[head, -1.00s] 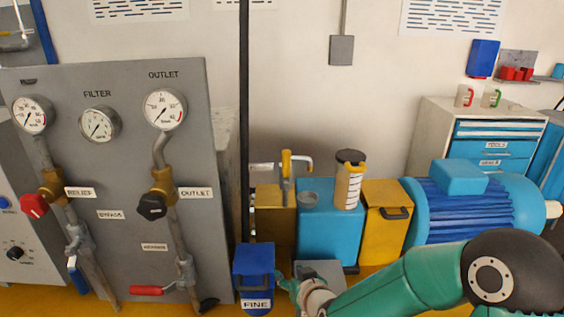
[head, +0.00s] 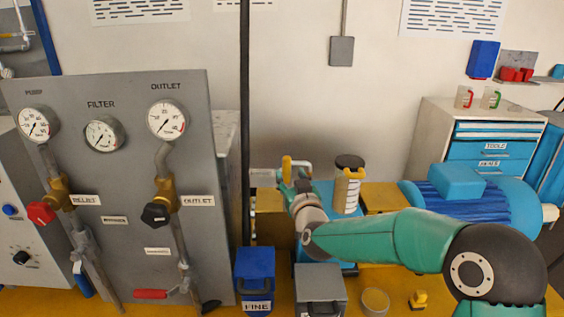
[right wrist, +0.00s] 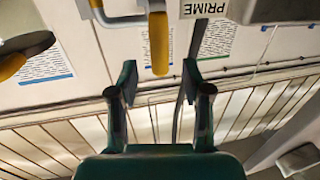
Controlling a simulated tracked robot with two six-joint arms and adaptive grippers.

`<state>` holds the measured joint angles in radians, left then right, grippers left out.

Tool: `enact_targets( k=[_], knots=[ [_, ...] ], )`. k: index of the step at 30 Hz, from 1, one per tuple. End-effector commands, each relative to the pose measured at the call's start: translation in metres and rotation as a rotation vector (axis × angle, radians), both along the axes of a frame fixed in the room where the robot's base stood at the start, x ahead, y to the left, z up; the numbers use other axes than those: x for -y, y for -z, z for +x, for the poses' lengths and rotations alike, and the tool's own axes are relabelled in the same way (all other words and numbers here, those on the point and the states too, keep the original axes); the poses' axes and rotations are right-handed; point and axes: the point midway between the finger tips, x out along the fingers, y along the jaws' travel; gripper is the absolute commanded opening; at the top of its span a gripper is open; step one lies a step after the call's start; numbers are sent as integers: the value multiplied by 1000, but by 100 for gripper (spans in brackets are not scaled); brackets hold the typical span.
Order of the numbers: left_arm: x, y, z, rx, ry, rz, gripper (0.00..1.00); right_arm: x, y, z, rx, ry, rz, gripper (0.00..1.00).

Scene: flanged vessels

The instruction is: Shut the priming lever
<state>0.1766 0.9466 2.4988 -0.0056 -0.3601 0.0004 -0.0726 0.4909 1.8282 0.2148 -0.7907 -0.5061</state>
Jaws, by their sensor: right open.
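The priming lever has a yellow handle (head: 286,168) that stands upright on a metal pipe above the yellow and blue units. In the right wrist view the yellow handle (right wrist: 159,45) hangs down toward the gap between my fingers, beside a PRIME label (right wrist: 203,9). My right gripper (head: 295,183) is close to the lever in the head view and partly covers what is behind it. In the wrist view my right gripper (right wrist: 159,80) is open and empty, its two green fingers to either side of the handle's line. My left gripper is out of view.
A beige canister (head: 347,190) with a dark lid stands just right of my gripper. A grey panel (head: 118,180) with gauges and valves is at left. A black vertical pole (head: 244,120) stands left of the lever. A blue motor (head: 475,200) is at right.

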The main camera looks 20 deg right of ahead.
Motion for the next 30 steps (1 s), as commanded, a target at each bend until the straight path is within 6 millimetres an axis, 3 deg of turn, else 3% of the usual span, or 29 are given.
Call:
enact_targets(
  k=[3,9,23,30],
  knots=[
    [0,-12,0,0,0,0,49,3,-2,25,-2,2,1,49],
    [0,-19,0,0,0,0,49,4,-1,50,-1,0,1,49],
    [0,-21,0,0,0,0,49,5,1,60,-1,-1,1,49],
    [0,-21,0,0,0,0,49,4,1,60,-1,-1,1,9]
  ],
)
